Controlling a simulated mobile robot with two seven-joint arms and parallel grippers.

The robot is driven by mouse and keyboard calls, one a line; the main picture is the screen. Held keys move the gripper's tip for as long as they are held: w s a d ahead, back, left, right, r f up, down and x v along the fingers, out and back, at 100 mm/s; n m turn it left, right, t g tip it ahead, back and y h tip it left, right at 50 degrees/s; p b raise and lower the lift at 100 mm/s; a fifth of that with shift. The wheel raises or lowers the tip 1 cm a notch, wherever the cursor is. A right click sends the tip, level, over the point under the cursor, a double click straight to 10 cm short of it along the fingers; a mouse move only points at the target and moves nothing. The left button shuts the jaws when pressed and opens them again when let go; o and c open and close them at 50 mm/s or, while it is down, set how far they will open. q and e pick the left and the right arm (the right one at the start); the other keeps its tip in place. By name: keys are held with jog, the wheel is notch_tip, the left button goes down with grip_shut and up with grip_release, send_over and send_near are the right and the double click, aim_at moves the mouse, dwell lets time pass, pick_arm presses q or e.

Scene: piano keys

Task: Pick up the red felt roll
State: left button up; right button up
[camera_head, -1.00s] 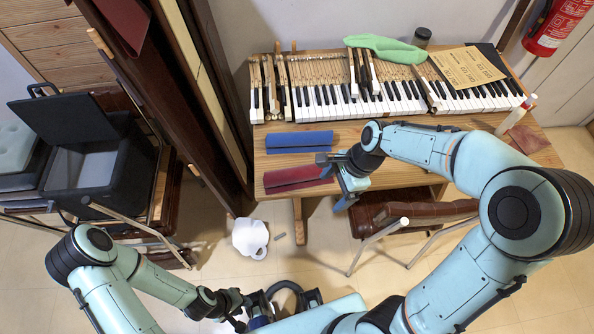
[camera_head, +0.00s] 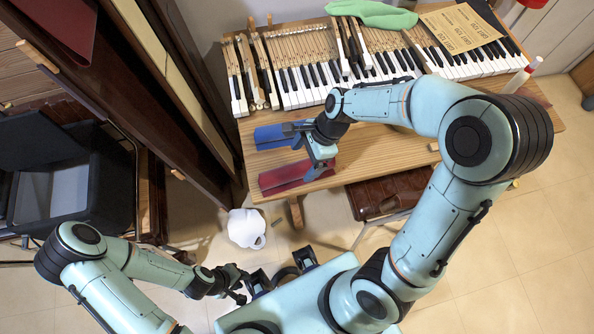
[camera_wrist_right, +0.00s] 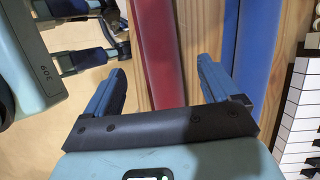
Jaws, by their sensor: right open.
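The red felt roll (camera_head: 286,180) lies on the wooden table's front left part, in front of the blue felt roll (camera_head: 272,137). My right gripper (camera_head: 318,172) is over the right end of the red roll and hides part of it. In the right wrist view the red roll (camera_wrist_right: 158,50) runs between the two spread fingers of the right gripper (camera_wrist_right: 160,90), and the blue roll (camera_wrist_right: 250,45) is beside the right finger. The right gripper is open and empty. My left gripper (camera_head: 240,287) is low at the bottom, away from the table; its jaws are too small to read.
The piano keyboard (camera_head: 300,98) lies behind the rolls, with a green cloth (camera_head: 372,14) and a paper sheet (camera_head: 458,28) on it. A dark upright panel stands left of the table. A white jug (camera_head: 246,228) is on the floor. A brown stool (camera_head: 390,192) is below the table's front.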

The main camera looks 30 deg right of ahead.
aim_at(302, 165)
jog(key=shift+a+f, duration=0.15)
jog(key=shift+f, duration=0.3)
jog(key=x, duration=0.1)
jog(key=b+x, duration=0.1)
jog(key=x, duration=0.1)
jog(key=b+x, duration=0.1)
jog(key=x, duration=0.1)
jog(key=shift+s+d+f, duration=0.1)
jog(key=shift+d+f, duration=0.05)
jog(key=shift+d, duration=0.25)
jog(key=c, duration=1.2)
